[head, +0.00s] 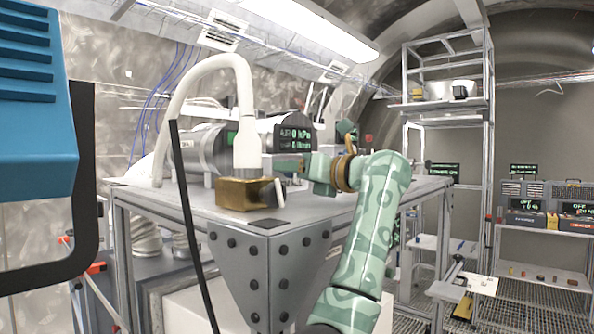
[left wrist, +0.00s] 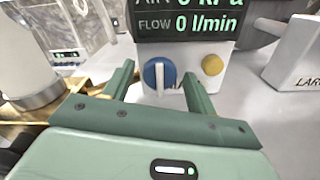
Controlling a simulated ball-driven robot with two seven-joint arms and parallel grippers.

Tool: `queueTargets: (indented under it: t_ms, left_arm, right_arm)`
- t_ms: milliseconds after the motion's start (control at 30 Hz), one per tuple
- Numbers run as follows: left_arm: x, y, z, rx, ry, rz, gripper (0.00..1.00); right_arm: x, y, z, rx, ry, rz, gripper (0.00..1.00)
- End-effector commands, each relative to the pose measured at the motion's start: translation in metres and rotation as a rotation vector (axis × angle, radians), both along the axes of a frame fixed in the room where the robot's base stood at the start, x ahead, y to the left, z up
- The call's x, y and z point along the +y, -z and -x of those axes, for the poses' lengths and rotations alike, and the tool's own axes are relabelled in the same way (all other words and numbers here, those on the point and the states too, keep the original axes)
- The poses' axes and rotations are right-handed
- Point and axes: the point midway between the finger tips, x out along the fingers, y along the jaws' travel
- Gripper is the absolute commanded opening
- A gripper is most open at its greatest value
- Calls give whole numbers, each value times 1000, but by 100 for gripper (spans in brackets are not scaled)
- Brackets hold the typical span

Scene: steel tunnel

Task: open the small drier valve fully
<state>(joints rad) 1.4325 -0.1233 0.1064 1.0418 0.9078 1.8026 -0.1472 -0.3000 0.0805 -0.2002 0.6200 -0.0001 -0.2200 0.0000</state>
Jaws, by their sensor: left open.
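My left gripper (head: 291,166) is open and empty above the tabletop, beside the brass block. In the left wrist view the fingers (left wrist: 158,84) point at a blue round knob (left wrist: 151,72) with an upright white handle. The knob lies between the fingertips in the picture; I see no contact. It sits below a display (left wrist: 185,22) with AIR and FLOW, the flow reading 0 l/min. I cannot tell for sure that this knob is the small drier valve. A "SMALL" label (head: 187,143) shows by a metal cylinder. My right gripper is not in view.
A brass block (head: 240,194) with a thick white hose (head: 205,66) stands at the table's near corner. A yellow button (left wrist: 212,65) is right of the knob, and a "LARGE" plate (left wrist: 298,62) farther right. A blue housing (head: 35,95) fills the left foreground.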

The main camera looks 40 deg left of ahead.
Motion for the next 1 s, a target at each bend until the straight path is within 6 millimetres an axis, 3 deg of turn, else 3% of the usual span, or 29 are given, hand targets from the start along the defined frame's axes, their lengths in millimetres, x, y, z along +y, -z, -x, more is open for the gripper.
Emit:
queueTargets:
  t_ms: [67, 200, 567, 1000]
  left_arm:
    - [0, 0, 0, 0, 0, 0, 51]
    - [0, 0, 0, 0, 0, 0, 12]
    - [-1, -1, 0, -41, 1, 3, 12]
    - [-1, -1, -1, -334, 1, 26, 12]
  right_arm:
    - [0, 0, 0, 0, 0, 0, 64]
    - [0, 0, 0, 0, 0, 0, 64]
    - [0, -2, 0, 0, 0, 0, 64]
    - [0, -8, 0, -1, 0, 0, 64]
